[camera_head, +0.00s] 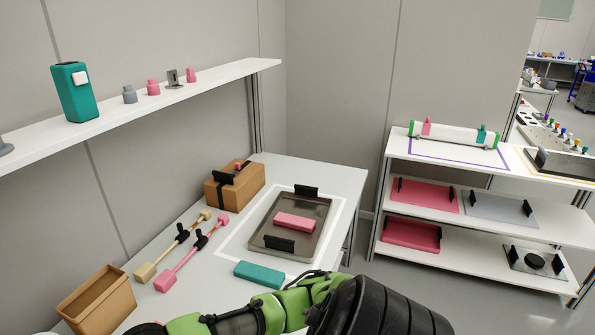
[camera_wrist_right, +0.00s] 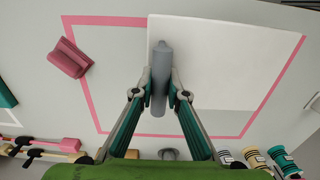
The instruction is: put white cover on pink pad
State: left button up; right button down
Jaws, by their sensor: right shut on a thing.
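In the right wrist view my right gripper (camera_wrist_right: 160,95) is shut on a grey bar-like handle (camera_wrist_right: 161,68). A flat white panel (camera_wrist_right: 225,62), which looks like the white cover, lies beyond the handle. The panel overlaps the upper and right part of a pink outlined rectangle (camera_wrist_right: 88,97) on a pale surface. Whether it touches that surface I cannot tell. A pink block (camera_wrist_right: 70,58) sits across the outline's left edge. The left gripper is not in view.
A teal block (camera_head: 259,274) lies in front of the tray. A shelf unit (camera_head: 455,170) at right holds pink and grey trays.

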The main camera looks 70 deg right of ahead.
aim_at(295, 219)
jog(key=l, duration=0.5)
jog(key=k+l+u, duration=0.1)
jog(key=l, duration=0.45)
jog(key=k+l, duration=0.15)
jog(key=l, duration=0.35)
jog(key=l+u, duration=0.15)
jog(key=l, duration=0.35)
jog(key=k+l, duration=0.2)
jog(key=l, duration=0.3)
jog(key=k+l+u, duration=0.1)
jog(key=l, duration=0.45)
jog(key=k+l, duration=0.15)
jog(key=l, duration=0.35)
jog(key=k+l+u, duration=0.1)
jog(key=l, duration=0.35)
jog(key=i, duration=0.35)
